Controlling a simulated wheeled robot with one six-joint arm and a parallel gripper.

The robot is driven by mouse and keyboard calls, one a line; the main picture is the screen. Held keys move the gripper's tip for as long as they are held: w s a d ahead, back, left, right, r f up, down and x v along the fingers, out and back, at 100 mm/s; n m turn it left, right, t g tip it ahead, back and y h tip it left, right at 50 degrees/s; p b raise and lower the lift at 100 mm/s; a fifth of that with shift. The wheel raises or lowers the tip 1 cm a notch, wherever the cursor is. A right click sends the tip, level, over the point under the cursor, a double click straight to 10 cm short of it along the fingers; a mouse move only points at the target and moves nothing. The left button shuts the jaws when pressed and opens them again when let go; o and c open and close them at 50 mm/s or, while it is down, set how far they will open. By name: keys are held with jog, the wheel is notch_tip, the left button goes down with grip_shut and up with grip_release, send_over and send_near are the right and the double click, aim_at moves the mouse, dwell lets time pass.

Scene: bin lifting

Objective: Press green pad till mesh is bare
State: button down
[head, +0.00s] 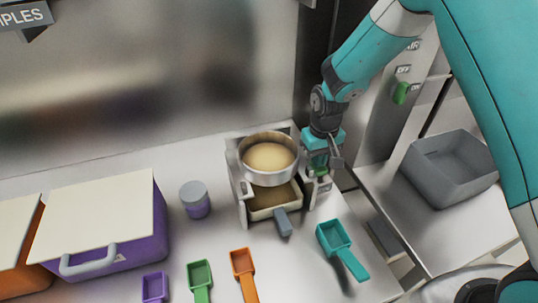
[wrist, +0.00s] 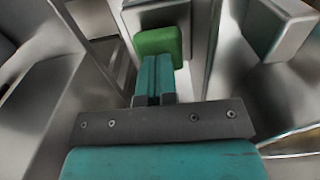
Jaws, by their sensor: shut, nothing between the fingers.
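A round metal sieve (head: 268,177) sits on top of a grey stand (head: 241,207). Tan powder (head: 268,156) covers its bottom, and I see no bare mesh. A pale tray (head: 272,213) with tan powder and a grey handle sits below the sieve. My gripper (head: 319,171) points down at the stand's right side, its fingers shut and empty. In the wrist view the green pad (wrist: 158,41) is just beyond my fingertips (wrist: 155,62), which overlap its lower edge. I cannot tell whether they touch. In the head view my gripper mostly hides the pad.
A teal scoop (head: 334,236), orange scoop (head: 242,263), green scoop (head: 200,274) and purple scoop (head: 155,287) lie in front. A lidded jar (head: 196,205) and purple bin (head: 140,225) stand left. A grey bin (head: 450,180) and a panel with a green switch (head: 401,93) are right.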

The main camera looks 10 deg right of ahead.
jog(key=shift+r, duration=0.1)
dwell(0.4)
jog(key=shift+r, duration=0.1)
dwell(0.9)
dwell(0.4)
dwell(1.0)
dwell(0.4)
jog(key=shift+f+b, duration=0.65)
jog(key=shift+f, duration=0.45)
jog(key=shift+r+p, duration=0.8)
jog(key=shift+r, duration=0.3)
